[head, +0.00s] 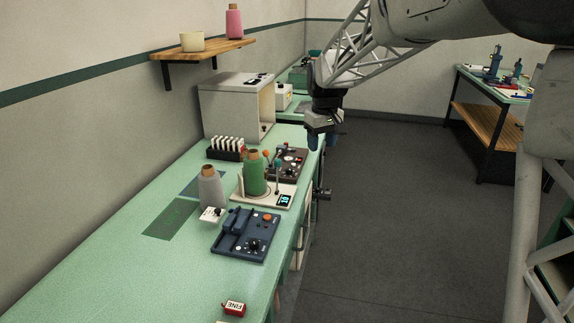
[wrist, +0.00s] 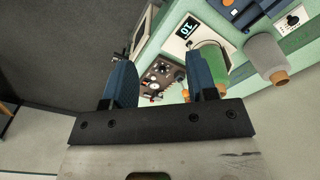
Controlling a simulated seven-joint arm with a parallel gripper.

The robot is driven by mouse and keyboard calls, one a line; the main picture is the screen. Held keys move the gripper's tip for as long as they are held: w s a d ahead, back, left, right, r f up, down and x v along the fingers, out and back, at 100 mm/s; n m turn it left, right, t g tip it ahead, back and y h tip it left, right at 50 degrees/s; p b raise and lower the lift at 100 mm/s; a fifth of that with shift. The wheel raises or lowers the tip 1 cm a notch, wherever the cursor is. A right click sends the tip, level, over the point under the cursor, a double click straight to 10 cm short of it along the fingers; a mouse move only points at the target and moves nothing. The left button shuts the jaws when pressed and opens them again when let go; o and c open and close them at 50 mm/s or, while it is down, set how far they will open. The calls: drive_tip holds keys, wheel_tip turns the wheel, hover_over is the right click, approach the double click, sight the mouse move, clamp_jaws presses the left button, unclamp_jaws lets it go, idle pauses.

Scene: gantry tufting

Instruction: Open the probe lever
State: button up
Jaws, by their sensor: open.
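I cannot tell for sure which part is the probe lever. A brown control panel (head: 290,168) with dials and small knobs stands on the green bench, behind the green yarn cone. The brown panel also shows between my fingers in the wrist view (wrist: 158,76). A dark blue device (head: 243,236) with a raised bar and a dial sits nearer on the bench. My gripper (head: 324,140) hangs above the right edge of the bench, apart from both devices. Its two blue fingers are open and empty, as the wrist view shows (wrist: 162,80).
A green yarn cone (head: 254,175) stands on a white scale (head: 283,201), with a grey cone (head: 210,187) beside it. A white box (head: 236,100), a rack (head: 226,147) and a red FINE block (head: 234,308) are also on the bench. Open floor lies to the right.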

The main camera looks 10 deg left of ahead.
sight(278, 164)
drive_tip(key=w+a+f+n, duration=0.1)
drive_tip(key=w+a+f, duration=0.1)
drive_tip(key=a, duration=0.3)
drive_tip(key=w+a+f+n, duration=0.1)
drive_tip(key=w+a+f, duration=0.2)
drive_tip(key=w+a, duration=0.1)
drive_tip(key=w+a+f, duration=0.3)
drive_tip(key=a, duration=0.3)
drive_tip(key=shift+a+f+n+g, duration=0.15)
drive_tip(key=shift+a+n+g, duration=0.15)
drive_tip(key=shift+a+n, duration=0.1)
drive_tip(key=shift+f, duration=0.15)
drive_tip(key=shift+f, duration=3.75)
clamp_jaws()
